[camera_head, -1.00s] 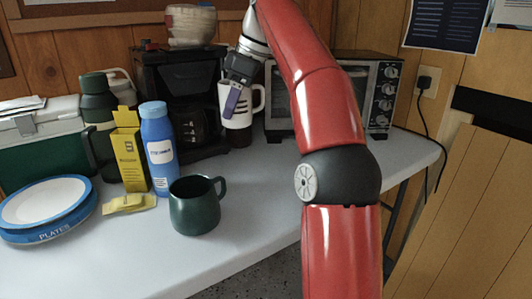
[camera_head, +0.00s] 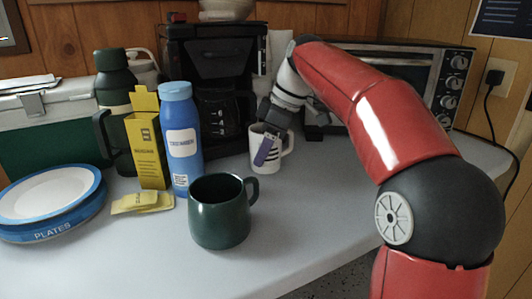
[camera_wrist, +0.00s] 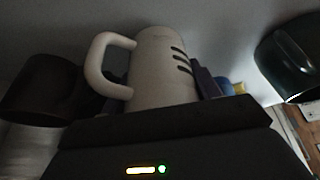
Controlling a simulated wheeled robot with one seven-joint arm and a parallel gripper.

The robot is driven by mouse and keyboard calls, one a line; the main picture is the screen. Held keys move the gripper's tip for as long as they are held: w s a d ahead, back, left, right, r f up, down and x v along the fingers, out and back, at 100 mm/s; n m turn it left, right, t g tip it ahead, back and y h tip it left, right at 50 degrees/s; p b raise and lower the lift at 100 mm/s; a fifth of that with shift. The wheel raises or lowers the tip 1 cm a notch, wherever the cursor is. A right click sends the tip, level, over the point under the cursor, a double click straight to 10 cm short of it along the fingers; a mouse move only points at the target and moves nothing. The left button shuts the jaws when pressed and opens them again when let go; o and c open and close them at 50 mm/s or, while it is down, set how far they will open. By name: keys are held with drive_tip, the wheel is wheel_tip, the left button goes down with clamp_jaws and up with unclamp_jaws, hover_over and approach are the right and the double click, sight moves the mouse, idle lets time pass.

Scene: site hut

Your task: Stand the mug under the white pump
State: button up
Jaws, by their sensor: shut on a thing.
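The white mug (camera_head: 262,158) is upright at the middle right of the head view, its handle to the right. I cannot tell whether the mug's base touches the table. The wrist view shows the mug (camera_wrist: 165,70) with dark stripes and its handle at left. A white upright thing (camera_head: 280,52), possibly the white pump, stands behind my arm and is mostly hidden. In the wrist view, a dark-ended, pale thing (camera_wrist: 42,92) is left of the mug.
A green mug (camera_head: 219,218) stands nearer, left of the white mug. A black coffee maker (camera_head: 205,60) stands behind left, and a toaster oven (camera_head: 410,75) behind right. A blue bottle (camera_head: 182,140), yellow box (camera_head: 147,150) and plates (camera_head: 50,200) are left.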

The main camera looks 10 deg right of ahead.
drive_tip(key=shift+f, duration=0.25)
drive_tip(key=shift+f, duration=0.15)
drive_tip(key=o, duration=1.2)
drive_tip(key=shift+c, duration=0.2)
